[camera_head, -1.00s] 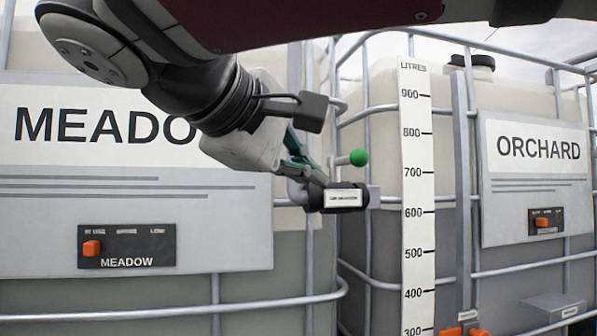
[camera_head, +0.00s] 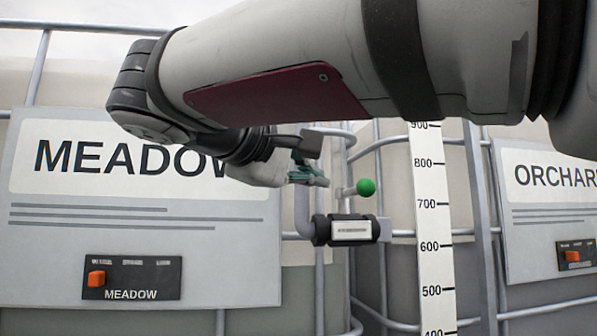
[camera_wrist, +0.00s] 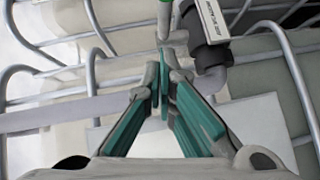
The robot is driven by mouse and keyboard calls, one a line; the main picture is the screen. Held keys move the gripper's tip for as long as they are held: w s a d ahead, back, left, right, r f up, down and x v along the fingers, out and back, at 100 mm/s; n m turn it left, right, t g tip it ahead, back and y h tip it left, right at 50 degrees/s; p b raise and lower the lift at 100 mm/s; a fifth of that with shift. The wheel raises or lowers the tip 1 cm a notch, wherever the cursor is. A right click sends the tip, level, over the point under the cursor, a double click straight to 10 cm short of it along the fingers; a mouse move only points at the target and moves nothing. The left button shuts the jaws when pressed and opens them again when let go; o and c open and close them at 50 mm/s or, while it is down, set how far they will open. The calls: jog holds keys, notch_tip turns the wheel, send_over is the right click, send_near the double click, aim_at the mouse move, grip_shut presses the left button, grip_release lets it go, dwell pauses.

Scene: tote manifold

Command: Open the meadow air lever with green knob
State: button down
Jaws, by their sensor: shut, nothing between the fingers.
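The air lever with its green knob (camera_head: 366,187) stands out from a black valve body (camera_head: 347,230) with a white label, on a grey pipe beside the MEADOW tank. My gripper (camera_head: 318,181) is shut and empty, a little left of the knob and above the valve. In the wrist view the closed fingers (camera_wrist: 163,85) point at the lever's grey rod, and a bit of the green knob (camera_wrist: 165,2) shows at the top edge. I cannot tell whether the fingertips touch the rod.
The MEADOW sign (camera_head: 60,240) has a small panel with an orange switch (camera_head: 96,278). A litre scale (camera_head: 430,240) stands right of the valve, with the ORCHARD sign (camera_head: 530,230) beyond. Metal cage bars (camera_head: 400,140) run around the tanks. My arm covers the upper right.

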aim_at(353, 191)
jog(key=shift+w+d+f, duration=0.1)
jog(key=shift+d+f, duration=0.05)
jog(key=shift+d, duration=0.7)
jog(key=shift+w+d+f, duration=0.1)
jog(key=shift+d+f, duration=0.05)
jog(key=shift+d, duration=0.7)
jog(key=shift+d+n+y+b, duration=0.25)
jog(key=shift+n+y+b, duration=0.05)
jog(key=shift+y, duration=0.1)
